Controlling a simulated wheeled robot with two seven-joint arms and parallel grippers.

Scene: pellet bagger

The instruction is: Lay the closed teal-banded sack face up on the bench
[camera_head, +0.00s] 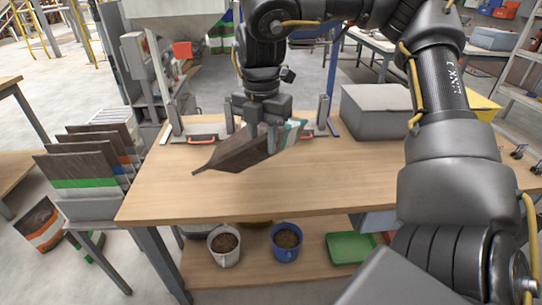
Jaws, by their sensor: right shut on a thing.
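My right gripper (267,133) is shut on a dark brown sack (237,151) with a teal and white band (290,133) at its right end. The sack is tilted, its pointed end to the lower left, and appears held just above the wooden bench (300,190). I cannot tell whether it touches the bench. The gripper hides part of the sack. My left gripper is not in view.
A grey box (376,111) stands at the bench's back right. Grey clamp-like fixtures with orange handles (203,138) stand along the back edge. A rack of sacks (82,170) is at the left. The bench's front is clear. Mugs of pellets (286,240) and a green tray (350,247) sit on the lower shelf.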

